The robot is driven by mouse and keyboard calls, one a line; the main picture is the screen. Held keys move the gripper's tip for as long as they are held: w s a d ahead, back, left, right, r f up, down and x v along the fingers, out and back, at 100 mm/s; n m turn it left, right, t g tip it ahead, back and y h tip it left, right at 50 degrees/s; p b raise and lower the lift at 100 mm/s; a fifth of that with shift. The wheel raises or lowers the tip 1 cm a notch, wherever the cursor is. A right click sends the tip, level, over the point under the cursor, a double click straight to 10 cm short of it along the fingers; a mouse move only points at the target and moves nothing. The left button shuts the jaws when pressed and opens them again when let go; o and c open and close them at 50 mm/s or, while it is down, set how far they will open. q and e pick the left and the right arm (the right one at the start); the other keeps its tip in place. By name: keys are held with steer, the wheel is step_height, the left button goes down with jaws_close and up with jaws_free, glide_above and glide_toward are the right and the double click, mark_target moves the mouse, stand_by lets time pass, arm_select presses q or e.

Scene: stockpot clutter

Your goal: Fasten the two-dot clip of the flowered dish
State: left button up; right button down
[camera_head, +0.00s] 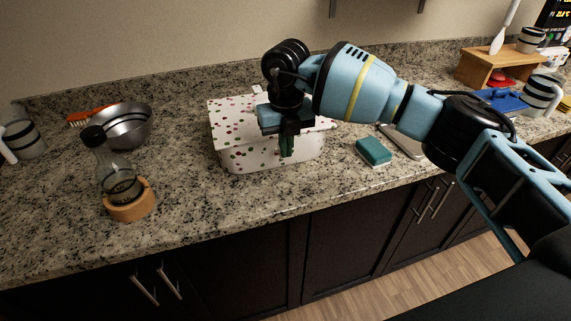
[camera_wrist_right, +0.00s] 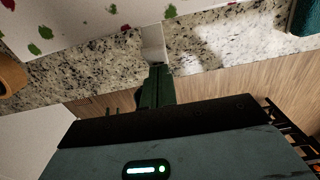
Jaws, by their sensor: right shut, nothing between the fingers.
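The flowered dish (camera_head: 228,145) is a white box with red and green spots, standing on the granite counter. Its spotted wall also shows in the right wrist view (camera_wrist_right: 85,25). A pale tab (camera_wrist_right: 153,43), apparently a clip, sticks out from the dish's edge there; I cannot make out dots on it. Another small pale tab (camera_head: 257,90) stands up at the dish's back edge. My right gripper (camera_head: 287,150) points down in front of the dish. Its fingers (camera_wrist_right: 156,75) are shut and empty, their tips at the tab; contact is unclear. The left gripper is out of view.
A teal sponge (camera_head: 373,152) lies right of the dish. A metal bowl (camera_head: 128,127), an orange brush (camera_head: 90,116) and a bottle (camera_head: 117,175) in an orange ring (camera_head: 133,205) stand left. A wooden stand (camera_head: 490,68) is far right.

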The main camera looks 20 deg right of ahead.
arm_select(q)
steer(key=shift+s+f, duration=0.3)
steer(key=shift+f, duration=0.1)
arm_select(e)
steer(key=shift+w, duration=0.5)
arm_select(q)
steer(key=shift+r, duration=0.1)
arm_select(e)
steer(key=shift+r, duration=0.1)
steer(key=shift+s+r+p, duration=0.25)
steer(key=shift+r+p, duration=0.05)
steer(key=shift+r, duration=0.6)
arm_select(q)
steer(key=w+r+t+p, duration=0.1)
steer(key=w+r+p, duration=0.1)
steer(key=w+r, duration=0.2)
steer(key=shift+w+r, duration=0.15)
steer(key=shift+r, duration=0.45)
arm_select(e)
step_height(320, 180, up, 6)
steer(key=s, duration=0.2)
steer(key=shift+s, duration=0.25)
